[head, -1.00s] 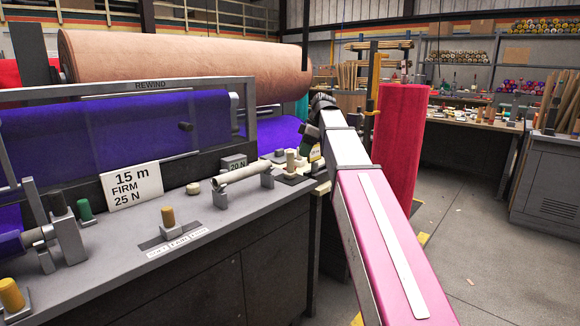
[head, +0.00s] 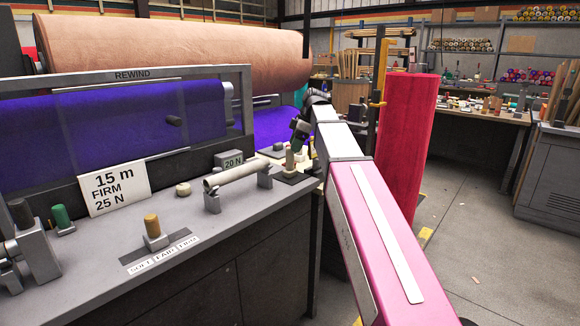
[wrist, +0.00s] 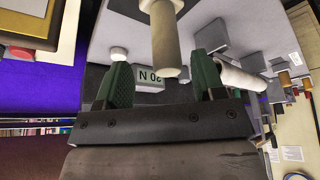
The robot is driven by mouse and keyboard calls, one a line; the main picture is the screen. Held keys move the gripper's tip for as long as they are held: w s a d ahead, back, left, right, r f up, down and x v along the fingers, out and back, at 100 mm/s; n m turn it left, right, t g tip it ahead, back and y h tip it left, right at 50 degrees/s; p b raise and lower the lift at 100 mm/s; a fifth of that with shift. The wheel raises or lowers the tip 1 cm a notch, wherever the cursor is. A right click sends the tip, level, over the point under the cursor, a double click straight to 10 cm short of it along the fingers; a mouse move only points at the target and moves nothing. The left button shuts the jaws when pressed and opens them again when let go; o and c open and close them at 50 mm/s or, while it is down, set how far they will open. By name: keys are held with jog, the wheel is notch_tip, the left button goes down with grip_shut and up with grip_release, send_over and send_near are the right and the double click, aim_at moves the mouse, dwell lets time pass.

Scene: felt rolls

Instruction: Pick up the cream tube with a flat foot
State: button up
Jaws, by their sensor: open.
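The cream tube (head: 290,161) stands upright near the bench's far right corner in the head view, partly hidden by my gripper (head: 295,146). In the wrist view, which is upside down, the tube (wrist: 166,42) hangs from the top edge with its wider flat foot (wrist: 161,5) at the top. Its free end lies between my two green fingers (wrist: 162,62) in the picture. The fingers are apart and clear gaps show on both sides of the tube. I cannot tell how deep the tube sits between them.
A pale roll (head: 232,177) lies across grey cradles left of the tube. A white round knob (head: 183,189), a "20 N" block (head: 229,161) and an ochre peg (head: 152,226) share the grey bench (head: 200,222). A red roll (head: 408,135) stands beyond my arm.

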aim_at(290, 155)
jog(key=x, duration=0.5)
jog(key=shift+s+a+r, duration=0.1)
jog(key=shift+s+a, duration=0.05)
jog(key=shift+s, duration=0.15)
grip_shut()
jog(key=shift+r, duration=0.1)
